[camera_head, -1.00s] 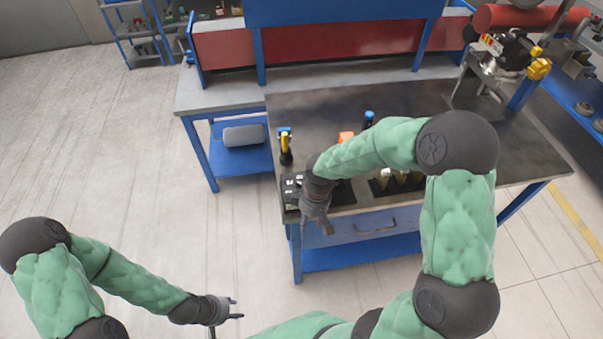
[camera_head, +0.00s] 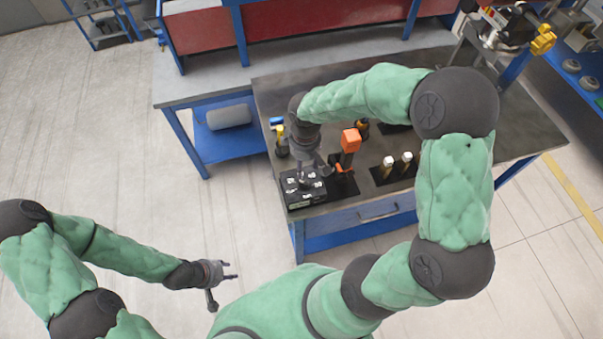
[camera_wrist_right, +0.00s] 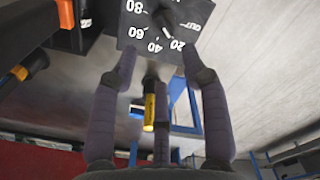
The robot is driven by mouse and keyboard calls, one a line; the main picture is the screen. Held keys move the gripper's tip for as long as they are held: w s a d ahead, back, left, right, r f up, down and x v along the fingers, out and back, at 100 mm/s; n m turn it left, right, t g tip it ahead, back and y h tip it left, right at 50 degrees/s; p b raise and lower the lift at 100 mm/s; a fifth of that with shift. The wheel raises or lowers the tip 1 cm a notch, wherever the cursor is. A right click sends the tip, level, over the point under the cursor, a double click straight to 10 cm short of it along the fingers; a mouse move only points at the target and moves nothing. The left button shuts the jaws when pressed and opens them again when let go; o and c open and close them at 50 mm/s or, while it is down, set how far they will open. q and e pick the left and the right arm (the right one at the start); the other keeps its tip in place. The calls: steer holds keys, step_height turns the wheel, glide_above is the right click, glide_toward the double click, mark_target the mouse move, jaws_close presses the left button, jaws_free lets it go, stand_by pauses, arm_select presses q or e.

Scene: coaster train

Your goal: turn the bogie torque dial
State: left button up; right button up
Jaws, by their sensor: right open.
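The torque dial is a black box (camera_head: 306,199) at the front left corner of the dark bench top. In the right wrist view its face (camera_wrist_right: 150,20) shows white numbers, among them 20, 40, 60 and 80; a dark knob is partly cut off by the top edge. My right gripper (camera_head: 313,168) is just above the box in the head view. In the right wrist view it (camera_wrist_right: 160,72) is open and empty, fingers spread, with the tips by the box's edge. My left gripper (camera_head: 232,270) is open and empty over the floor, away from the bench.
A yellow-handled tool (camera_wrist_right: 149,108) is behind the fingers in the wrist view. An orange-topped tool (camera_head: 350,140) stands right of the dial box. Pale-topped pieces (camera_head: 388,162) stand further right. A blue-legged side table (camera_head: 180,92) adjoins the bench. The floor at left is clear.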

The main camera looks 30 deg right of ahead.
mark_target(305, 181)
step_height(305, 181, down, 10)
steer(key=shift+s+r+b, duration=0.1)
steer(key=shift+r+b, duration=0.15)
steer(key=shift+b, duration=0.3)
jaws_close()
